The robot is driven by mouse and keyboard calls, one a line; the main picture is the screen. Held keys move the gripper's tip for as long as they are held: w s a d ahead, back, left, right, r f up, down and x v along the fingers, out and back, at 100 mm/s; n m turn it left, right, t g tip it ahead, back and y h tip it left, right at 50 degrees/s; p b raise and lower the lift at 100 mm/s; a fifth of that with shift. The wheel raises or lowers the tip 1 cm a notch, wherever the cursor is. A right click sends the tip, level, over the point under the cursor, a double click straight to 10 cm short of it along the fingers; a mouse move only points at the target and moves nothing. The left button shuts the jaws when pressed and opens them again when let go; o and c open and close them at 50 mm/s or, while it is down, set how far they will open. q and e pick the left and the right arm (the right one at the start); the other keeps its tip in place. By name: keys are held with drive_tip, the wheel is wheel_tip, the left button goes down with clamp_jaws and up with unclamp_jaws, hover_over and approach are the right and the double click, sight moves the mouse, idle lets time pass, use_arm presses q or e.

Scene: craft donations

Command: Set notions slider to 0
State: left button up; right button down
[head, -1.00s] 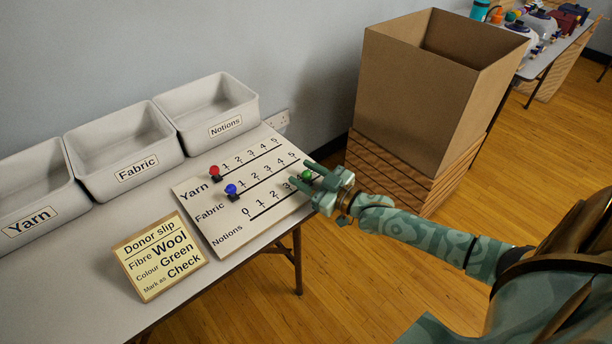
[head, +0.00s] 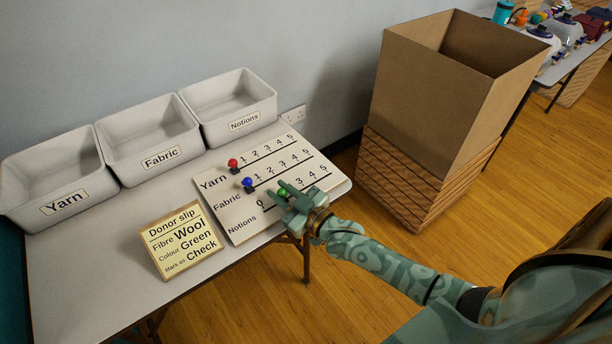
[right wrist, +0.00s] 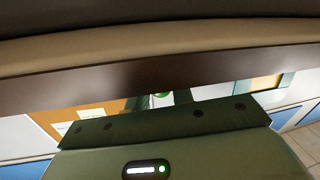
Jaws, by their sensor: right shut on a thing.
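The slider board (head: 240,226) lies on the table with Yarn, Fabric and Notions rows, numbered 0 to 5. The green notions knob (head: 283,191) is on the lowest row, right of the 0, around 1 to 2; the gripper hides the exact mark. My right gripper (head: 277,196) is shut on the green knob. In the right wrist view a bit of green knob (right wrist: 162,95) shows beyond my gripper. The red yarn knob (head: 233,164) and blue fabric knob (head: 248,183) are at the left ends of their rows. My left gripper is out of view.
A donor slip (head: 182,240) reading Wool, Green, Check stands left of the board. Bins labelled Yarn (head: 62,203), Fabric (head: 160,158) and Notions (head: 243,123) line the wall. A tall cardboard box (head: 430,95) stands to the right.

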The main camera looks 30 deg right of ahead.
sight(263, 212)
drive_tip(key=a+p, duration=0.1)
drive_tip(key=a, duration=0.4)
drive_tip(key=shift+s, duration=0.2)
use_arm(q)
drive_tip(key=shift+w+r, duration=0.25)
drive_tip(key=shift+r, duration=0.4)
use_arm(e)
drive_tip(key=shift+a, duration=0.15)
drive_tip(key=shift+s, duration=0.1)
drive_tip(key=c, duration=1.3)
unclamp_jaws()
drive_tip(key=shift+a, duration=0.15)
drive_tip(key=shift+o, duration=0.2)
drive_tip(key=shift+s, duration=0.1)
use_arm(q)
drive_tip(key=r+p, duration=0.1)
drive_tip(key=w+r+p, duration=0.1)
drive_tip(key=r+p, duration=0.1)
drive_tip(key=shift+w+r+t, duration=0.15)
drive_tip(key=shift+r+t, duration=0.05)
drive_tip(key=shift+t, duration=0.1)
use_arm(e)
drive_tip(key=v, duration=1.6)
